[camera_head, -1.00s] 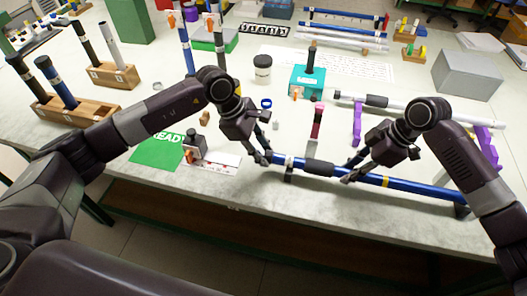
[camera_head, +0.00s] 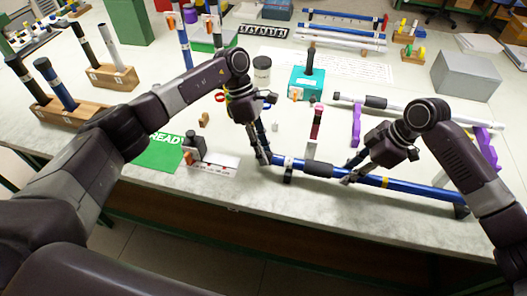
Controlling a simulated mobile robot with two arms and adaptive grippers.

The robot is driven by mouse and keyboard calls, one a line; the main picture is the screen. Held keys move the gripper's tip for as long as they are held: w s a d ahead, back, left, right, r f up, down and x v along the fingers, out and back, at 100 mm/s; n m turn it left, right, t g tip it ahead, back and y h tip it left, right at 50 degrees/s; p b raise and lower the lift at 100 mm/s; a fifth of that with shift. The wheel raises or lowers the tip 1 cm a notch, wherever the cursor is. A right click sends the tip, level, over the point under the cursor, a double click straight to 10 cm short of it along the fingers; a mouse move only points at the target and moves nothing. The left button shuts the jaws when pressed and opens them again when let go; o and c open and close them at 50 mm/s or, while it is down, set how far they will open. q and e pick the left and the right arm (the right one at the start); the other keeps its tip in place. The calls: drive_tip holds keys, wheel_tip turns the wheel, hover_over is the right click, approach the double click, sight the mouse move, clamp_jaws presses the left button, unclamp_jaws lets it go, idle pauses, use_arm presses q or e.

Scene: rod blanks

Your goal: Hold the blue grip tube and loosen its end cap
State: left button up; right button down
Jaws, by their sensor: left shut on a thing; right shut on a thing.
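The blue grip tube (camera_head: 408,187) lies along the front of the table, with a black sleeve (camera_head: 318,168) and a yellow band. Dark supports sit under it near both ends. My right gripper (camera_head: 350,172) is shut around the tube just right of the sleeve. My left gripper (camera_head: 260,157) is shut at the tube's left end, where the end cap is. Its fingers hide the cap, so I cannot see any gap between cap and tube.
A white tube with a black sleeve (camera_head: 376,101) rests on purple stands (camera_head: 356,126) behind. A teal box (camera_head: 306,82), a white jar (camera_head: 262,67) and a green READY mat (camera_head: 158,154) are nearby. Wooden racks (camera_head: 113,78) stand at left. The front table strip is mostly clear.

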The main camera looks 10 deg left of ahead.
use_arm(q)
drive_tip(key=shift+g, duration=0.6)
idle(0.3)
drive_tip(key=o, duration=1.2)
drive_tip(key=shift+w, duration=0.1)
drive_tip(key=shift+v, duration=5.95)
